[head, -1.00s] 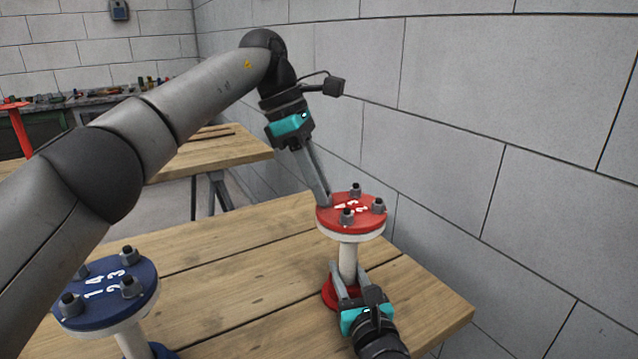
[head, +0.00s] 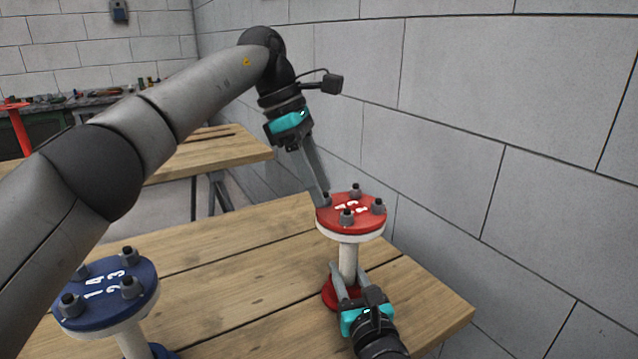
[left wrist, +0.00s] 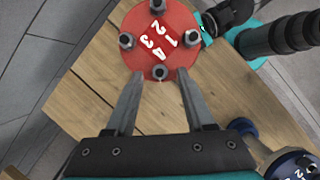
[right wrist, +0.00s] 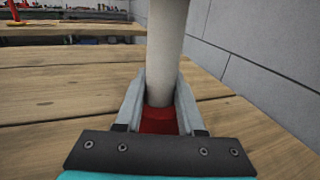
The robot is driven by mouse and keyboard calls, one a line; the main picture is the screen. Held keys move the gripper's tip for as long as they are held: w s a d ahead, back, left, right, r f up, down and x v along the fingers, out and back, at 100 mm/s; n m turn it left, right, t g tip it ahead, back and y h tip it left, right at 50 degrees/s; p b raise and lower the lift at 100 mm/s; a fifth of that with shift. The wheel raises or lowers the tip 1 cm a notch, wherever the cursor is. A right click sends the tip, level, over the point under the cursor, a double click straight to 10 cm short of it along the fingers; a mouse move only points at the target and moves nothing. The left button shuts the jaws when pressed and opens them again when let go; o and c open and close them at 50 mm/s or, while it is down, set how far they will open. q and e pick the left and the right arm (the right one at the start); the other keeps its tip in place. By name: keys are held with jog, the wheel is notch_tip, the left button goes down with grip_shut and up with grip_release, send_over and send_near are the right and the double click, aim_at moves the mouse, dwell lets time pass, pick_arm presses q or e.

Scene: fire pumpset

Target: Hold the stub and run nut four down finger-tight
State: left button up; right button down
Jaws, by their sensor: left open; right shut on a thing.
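The stub is a white pipe (head: 348,262) standing upright with a red flange (head: 350,218) on top, marked with white numbers. Nuts on studs stand around the flange. The nut beside the figure 4 (left wrist: 160,73) lies between the open fingertips of my left gripper (left wrist: 159,78), with a gap on each side. In the head view that nut (head: 325,200) is partly covered by my left gripper (head: 320,192), which comes down from above. My right gripper (head: 349,272) is shut on the pipe below the flange; the right wrist view shows a finger on each side of the pipe (right wrist: 164,55).
A blue numbered flange (head: 105,292) with nuts stands on the wooden table (head: 230,262) at the left front. A grey block wall (head: 480,150) rises close behind and right of the table. Another wooden table (head: 215,150) stands further back.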

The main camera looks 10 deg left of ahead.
pick_arm(q)
jog(key=v, duration=0.7)
pick_arm(e)
jog(key=shift+c, duration=2.2)
grip_release()
